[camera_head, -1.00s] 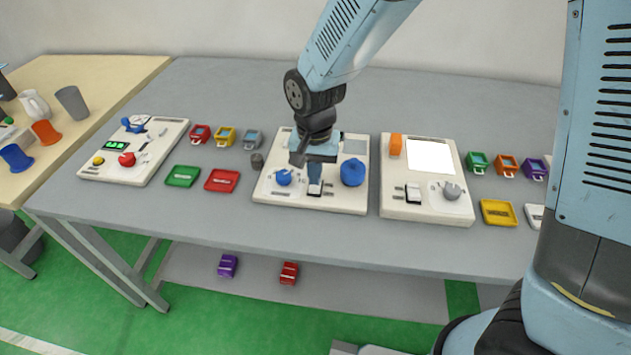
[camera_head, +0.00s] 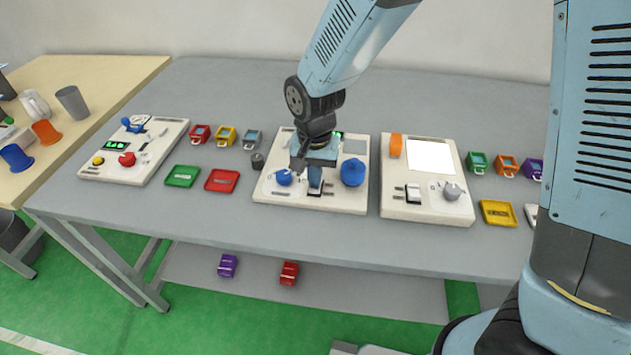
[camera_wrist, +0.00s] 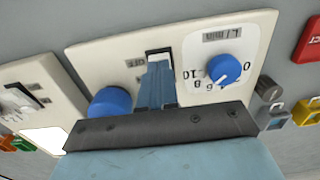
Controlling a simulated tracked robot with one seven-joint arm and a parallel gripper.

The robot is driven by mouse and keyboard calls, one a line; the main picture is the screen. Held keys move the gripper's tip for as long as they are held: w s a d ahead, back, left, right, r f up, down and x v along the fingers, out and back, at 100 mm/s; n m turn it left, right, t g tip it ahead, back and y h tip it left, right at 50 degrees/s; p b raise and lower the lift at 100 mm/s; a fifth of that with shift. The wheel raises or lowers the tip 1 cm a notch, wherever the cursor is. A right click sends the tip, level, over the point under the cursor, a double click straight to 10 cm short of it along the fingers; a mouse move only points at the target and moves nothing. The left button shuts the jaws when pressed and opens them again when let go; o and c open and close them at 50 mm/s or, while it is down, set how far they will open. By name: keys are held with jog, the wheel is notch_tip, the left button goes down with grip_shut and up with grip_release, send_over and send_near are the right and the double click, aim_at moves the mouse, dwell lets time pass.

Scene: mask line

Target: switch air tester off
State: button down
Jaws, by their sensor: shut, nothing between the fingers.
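The air tester appears to be the middle white panel (camera_head: 270,195), with a small blue dial (camera_head: 284,177), a large blue knob (camera_head: 353,172) and a rocker switch. My gripper (camera_head: 315,188) is shut and empty, pointing down at the switch and mostly covering it in the head view. In the wrist view, my blue fingertips (camera_wrist: 157,66) are over the white rocker switch (camera_wrist: 158,56), by the OFF label. The dial (camera_wrist: 224,69) is to their right and the large knob (camera_wrist: 110,103) to their left. Whether the fingertips touch the switch, I cannot tell.
Another white panel (camera_head: 430,207) with a switch and grey knob stands on the right, and one with red and yellow buttons (camera_head: 112,172) on the left. Green and red trays (camera_head: 222,181) and small coloured boxes lie between. The table's front strip is clear.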

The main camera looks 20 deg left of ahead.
jog(key=shift+f, duration=0.3)
jog(key=shift+r, duration=3.5)
